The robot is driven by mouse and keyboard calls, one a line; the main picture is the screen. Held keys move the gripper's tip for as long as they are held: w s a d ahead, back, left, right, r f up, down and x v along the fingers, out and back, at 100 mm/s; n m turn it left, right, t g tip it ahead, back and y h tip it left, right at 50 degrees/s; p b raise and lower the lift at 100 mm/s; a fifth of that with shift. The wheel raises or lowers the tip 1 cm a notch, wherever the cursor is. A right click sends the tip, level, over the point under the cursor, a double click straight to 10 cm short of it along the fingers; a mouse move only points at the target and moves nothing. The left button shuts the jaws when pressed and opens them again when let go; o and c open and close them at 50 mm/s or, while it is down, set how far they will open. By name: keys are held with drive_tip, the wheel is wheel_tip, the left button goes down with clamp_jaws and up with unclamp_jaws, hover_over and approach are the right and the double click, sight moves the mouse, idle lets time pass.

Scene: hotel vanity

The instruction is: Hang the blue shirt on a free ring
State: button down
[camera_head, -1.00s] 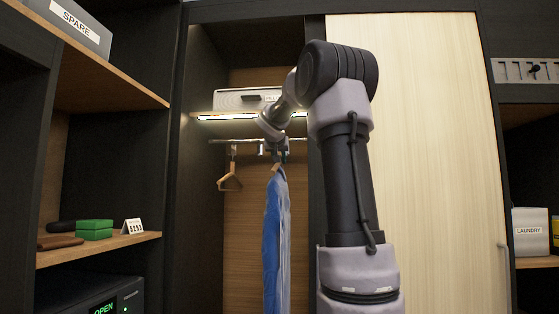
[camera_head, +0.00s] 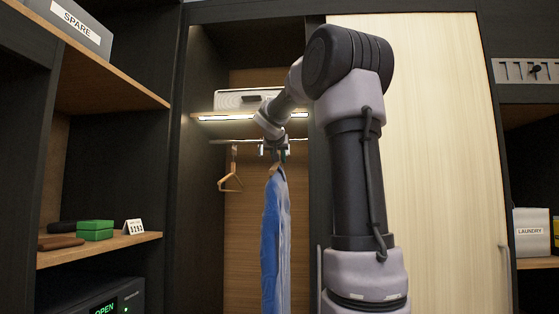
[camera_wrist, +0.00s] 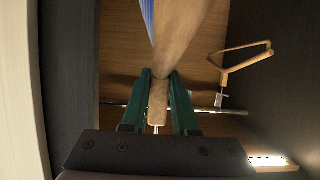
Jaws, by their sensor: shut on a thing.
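The blue shirt (camera_head: 272,240) hangs from a wooden hanger (camera_wrist: 172,40) inside the open closet bay. My gripper (camera_wrist: 159,88) has its green fingers closed on the hanger's wooden neck, just under the rail (camera_head: 232,141). In the wrist view a strip of the blue shirt (camera_wrist: 147,14) shows beyond the hanger. An empty wooden hanger (camera_head: 230,183) hangs from the rail to the left; it also shows at the right in the wrist view (camera_wrist: 243,58). The rings near my gripper are small and partly hidden, so I cannot tell whether the held hanger is seated in one.
A lit shelf (camera_head: 205,117) with a light-coloured box (camera_head: 232,99) is just above the rail. A dark side wall (camera_head: 198,230) is left of the empty hanger. A pale wood door (camera_head: 440,150) stands at the right. Open shelves with small objects are at the far left.

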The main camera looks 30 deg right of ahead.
drive_tip(key=shift+s+a+r, duration=0.1)
drive_tip(key=shift+s+a, duration=0.35)
drive_tip(key=shift+s, duration=0.25)
drive_tip(key=shift+s+a, duration=0.45)
drive_tip(key=shift+s, duration=0.25)
drive_tip(key=shift+w, duration=0.1)
